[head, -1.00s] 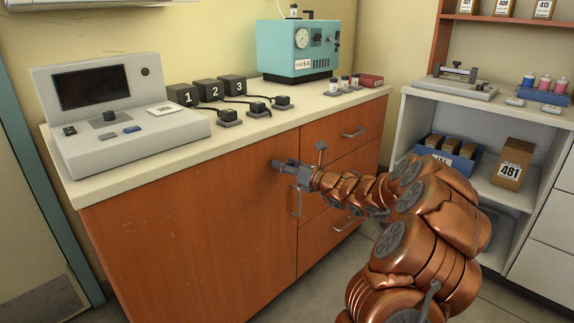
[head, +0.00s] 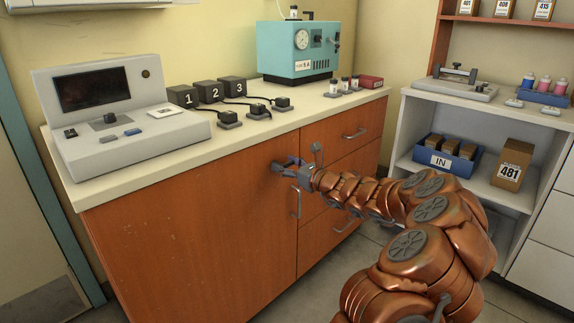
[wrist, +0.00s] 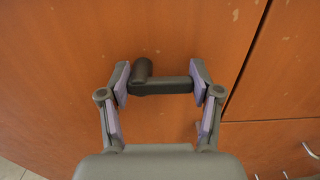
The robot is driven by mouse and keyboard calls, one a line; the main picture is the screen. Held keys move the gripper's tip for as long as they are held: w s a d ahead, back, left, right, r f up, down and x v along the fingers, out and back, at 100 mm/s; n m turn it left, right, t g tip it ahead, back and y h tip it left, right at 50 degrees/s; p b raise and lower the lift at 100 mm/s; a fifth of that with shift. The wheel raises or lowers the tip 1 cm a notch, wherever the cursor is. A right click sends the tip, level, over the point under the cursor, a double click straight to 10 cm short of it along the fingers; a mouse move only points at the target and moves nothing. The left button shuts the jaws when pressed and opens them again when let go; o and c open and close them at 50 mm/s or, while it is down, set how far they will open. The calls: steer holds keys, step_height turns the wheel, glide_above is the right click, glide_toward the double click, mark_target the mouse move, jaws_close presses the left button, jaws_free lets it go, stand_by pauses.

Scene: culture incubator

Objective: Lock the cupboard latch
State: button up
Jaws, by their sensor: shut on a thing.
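The cupboard latch (wrist: 161,86) is a dark bar with a round knob at its left end, on the wooden cupboard door (wrist: 60,50). In the wrist view the bar lies level across the picture. My gripper (wrist: 160,82) is shut on the latch, with one lilac pad at the knob end and the other at the right end of the bar. In the head view my gripper (head: 284,168) is at the upper right of the door, near the drawers, and hides most of the latch.
A vertical door handle (head: 296,202) hangs just below my gripper. Drawers with handles (head: 355,133) are to the right. The counter (head: 240,128) above carries a console, numbered boxes and a teal machine. A shelf with a blue bin (head: 447,162) stands at right.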

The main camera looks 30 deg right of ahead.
steer(key=o, duration=1.2)
steer(key=shift+c, duration=0.2)
steer(key=shift+s, duration=0.1)
steer(key=shift+s+d, duration=0.2)
steer(key=shift+s, duration=0.1)
steer(key=v, duration=1.1)
steer(key=shift+s, duration=0.1)
